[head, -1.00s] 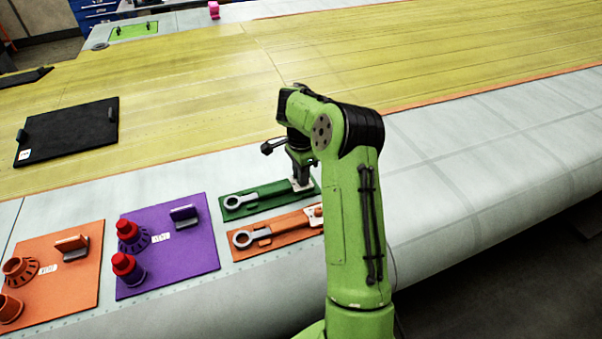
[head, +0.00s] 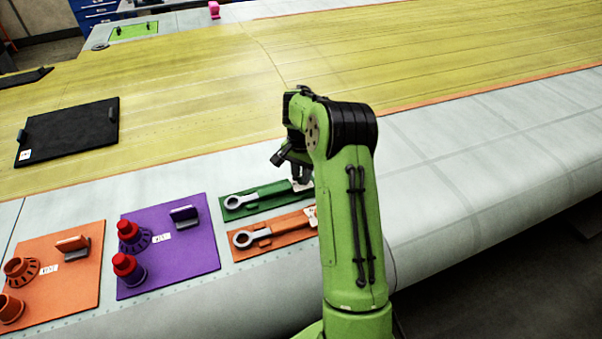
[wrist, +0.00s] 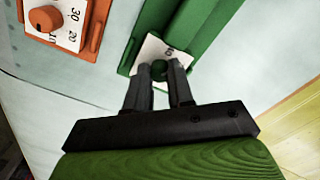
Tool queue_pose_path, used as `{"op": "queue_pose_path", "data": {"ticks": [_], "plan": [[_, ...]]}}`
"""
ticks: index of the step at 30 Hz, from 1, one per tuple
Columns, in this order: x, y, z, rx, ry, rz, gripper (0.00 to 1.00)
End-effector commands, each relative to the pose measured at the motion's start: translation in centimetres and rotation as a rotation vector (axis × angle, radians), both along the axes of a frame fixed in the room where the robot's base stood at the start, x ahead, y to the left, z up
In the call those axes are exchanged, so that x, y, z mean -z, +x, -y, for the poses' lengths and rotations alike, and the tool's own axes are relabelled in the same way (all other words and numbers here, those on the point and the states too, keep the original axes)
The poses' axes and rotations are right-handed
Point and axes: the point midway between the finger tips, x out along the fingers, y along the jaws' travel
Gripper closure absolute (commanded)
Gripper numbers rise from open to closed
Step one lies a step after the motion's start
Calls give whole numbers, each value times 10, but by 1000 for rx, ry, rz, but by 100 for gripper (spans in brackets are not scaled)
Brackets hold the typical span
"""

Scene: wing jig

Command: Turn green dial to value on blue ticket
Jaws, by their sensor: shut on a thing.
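The green dial (wrist: 159,68) sits on a white scale plate (wrist: 151,50) at the end of a green board (wrist: 196,30). My gripper (wrist: 160,72) is shut on the dial, one finger on each side. The fingers hide most of the scale; one number shows in part, too small to read surely. In the head view the green board (head: 232,212) carries a grey wrench-like piece, and my gripper (head: 301,180) is at its right end, with my arm hiding the dial. I cannot make out a blue ticket in either view.
An orange board (head: 283,239) with its own orange dial (wrist: 45,18) and scale lies beside the green one. A purple board (head: 195,255) with red-topped pieces and another orange board (head: 88,285) are to the left. A black panel (head: 75,130) lies farther back.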

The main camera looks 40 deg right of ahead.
Motion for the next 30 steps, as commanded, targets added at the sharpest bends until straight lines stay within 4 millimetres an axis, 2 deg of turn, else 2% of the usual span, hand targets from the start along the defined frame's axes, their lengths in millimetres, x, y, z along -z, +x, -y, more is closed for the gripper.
{"op": "queue_pose_path", "data": {"ticks": [6, 15, 30], "plan": [[-1, 0, 0, -194, -1, -1, 100], [-1, 0, 0, -397, -1, 0, 100], [0, 0, 0, -512, 0, 1, 100]]}}
